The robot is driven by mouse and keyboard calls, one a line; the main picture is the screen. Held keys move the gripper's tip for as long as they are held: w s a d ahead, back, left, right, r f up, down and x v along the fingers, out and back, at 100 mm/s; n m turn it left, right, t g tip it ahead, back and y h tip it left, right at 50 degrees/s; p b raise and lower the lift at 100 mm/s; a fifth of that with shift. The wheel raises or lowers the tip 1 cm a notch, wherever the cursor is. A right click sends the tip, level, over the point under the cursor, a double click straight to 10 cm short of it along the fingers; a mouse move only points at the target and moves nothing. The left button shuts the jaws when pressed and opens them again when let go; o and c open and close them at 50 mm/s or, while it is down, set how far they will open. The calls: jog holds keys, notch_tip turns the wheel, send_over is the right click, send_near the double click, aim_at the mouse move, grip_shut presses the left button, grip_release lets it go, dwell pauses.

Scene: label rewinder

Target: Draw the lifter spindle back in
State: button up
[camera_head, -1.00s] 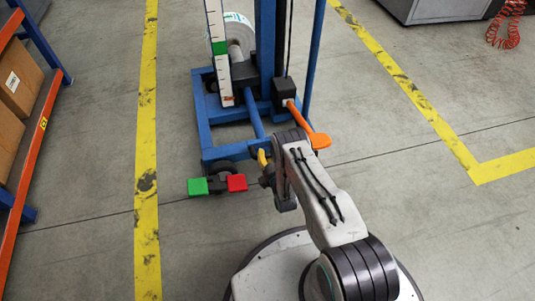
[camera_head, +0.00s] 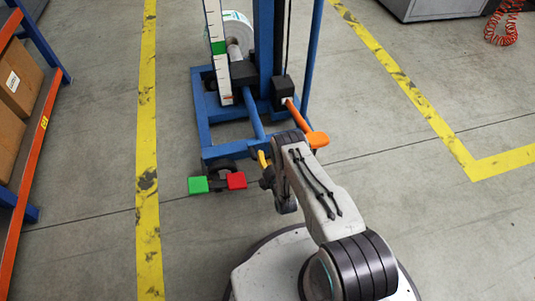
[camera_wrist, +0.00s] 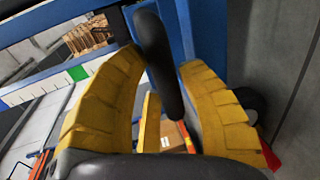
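The lifter is a blue wheeled frame (camera_head: 210,140) with an upright mast. A white label roll (camera_head: 240,28) sits at the mast's left, and a short stretch of the spindle (camera_head: 235,51) shows in front of it. A blue bar (camera_head: 252,110) runs from a black block (camera_head: 243,73) toward my gripper (camera_head: 265,160). In the wrist view, a black handle (camera_wrist: 157,55) lies between the two yellow fingers of my gripper (camera_wrist: 163,68). The fingers are apart, with gaps beside the handle.
An orange lever (camera_head: 317,139) stands close right of my arm. Green (camera_head: 198,184) and red (camera_head: 237,180) pedals sit at the lifter's front. A shelf with boxes (camera_head: 18,88) is at left.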

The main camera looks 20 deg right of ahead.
jog(key=o, duration=0.5)
jog(key=shift+r, duration=0.15)
jog(key=shift+r, duration=4.85)
